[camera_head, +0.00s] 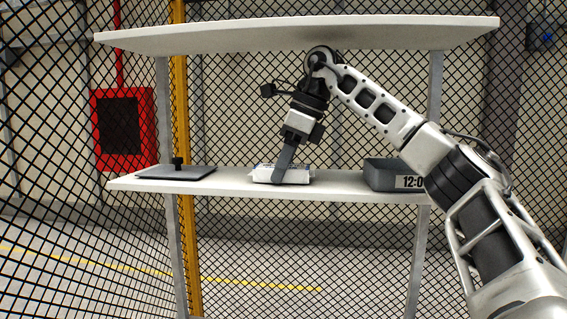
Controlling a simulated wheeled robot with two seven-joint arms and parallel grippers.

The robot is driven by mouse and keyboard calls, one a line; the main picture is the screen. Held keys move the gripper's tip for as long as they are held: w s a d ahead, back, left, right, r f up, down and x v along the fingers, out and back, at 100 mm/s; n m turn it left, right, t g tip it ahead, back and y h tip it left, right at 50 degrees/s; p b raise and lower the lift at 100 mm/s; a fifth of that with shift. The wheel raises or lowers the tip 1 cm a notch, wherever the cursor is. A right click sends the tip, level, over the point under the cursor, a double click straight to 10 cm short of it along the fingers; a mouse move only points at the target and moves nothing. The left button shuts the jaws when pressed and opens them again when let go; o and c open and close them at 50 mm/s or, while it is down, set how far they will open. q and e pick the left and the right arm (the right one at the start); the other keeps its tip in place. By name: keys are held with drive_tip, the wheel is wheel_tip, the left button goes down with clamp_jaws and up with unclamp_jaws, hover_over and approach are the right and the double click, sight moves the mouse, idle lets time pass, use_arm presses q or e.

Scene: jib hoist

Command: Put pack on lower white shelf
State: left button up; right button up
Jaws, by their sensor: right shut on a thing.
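The pack (266,173) is a small white block at the middle of the lower white shelf (222,187). It appears to rest on the shelf near the front edge. My right gripper (283,176) reaches down from above and is shut on the pack. Its fingers hide part of the pack's front. My left gripper is not in view.
A dark grey bin (383,172) labelled "12:0" stands right of the pack. A flat dark plate with a black knob (176,171) lies at the shelf's left. The upper white shelf (300,35) is close above my right arm. Black mesh fencing surrounds the rack.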

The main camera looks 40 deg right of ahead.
sight(302, 166)
drive_tip(key=shift+f, duration=0.1)
drive_tip(key=o, duration=1.1)
drive_tip(key=shift+c, duration=0.2)
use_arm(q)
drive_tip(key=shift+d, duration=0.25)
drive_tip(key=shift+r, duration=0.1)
use_arm(e)
drive_tip(key=shift+r, duration=0.25)
drive_tip(key=s+d, duration=0.1)
drive_tip(key=s+d+b, duration=0.1)
drive_tip(key=s, duration=0.1)
drive_tip(key=shift+d+r, duration=0.2)
drive_tip(key=shift+r, duration=0.1)
drive_tip(key=s+d, duration=0.1)
drive_tip(key=s, duration=0.1)
drive_tip(key=s+d, duration=0.1)
drive_tip(key=d, duration=0.1)
drive_tip(key=s+d+p, duration=0.1)
drive_tip(key=s, duration=0.1)
drive_tip(key=shift+s+d+r, duration=0.2)
drive_tip(key=shift+s+r, duration=0.05)
drive_tip(key=shift+s, duration=0.1)
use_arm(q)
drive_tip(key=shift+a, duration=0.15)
use_arm(e)
drive_tip(key=shift+s+d+f, duration=0.15)
drive_tip(key=shift+s+d, duration=0.3)
drive_tip(key=shift+s, duration=0.1)
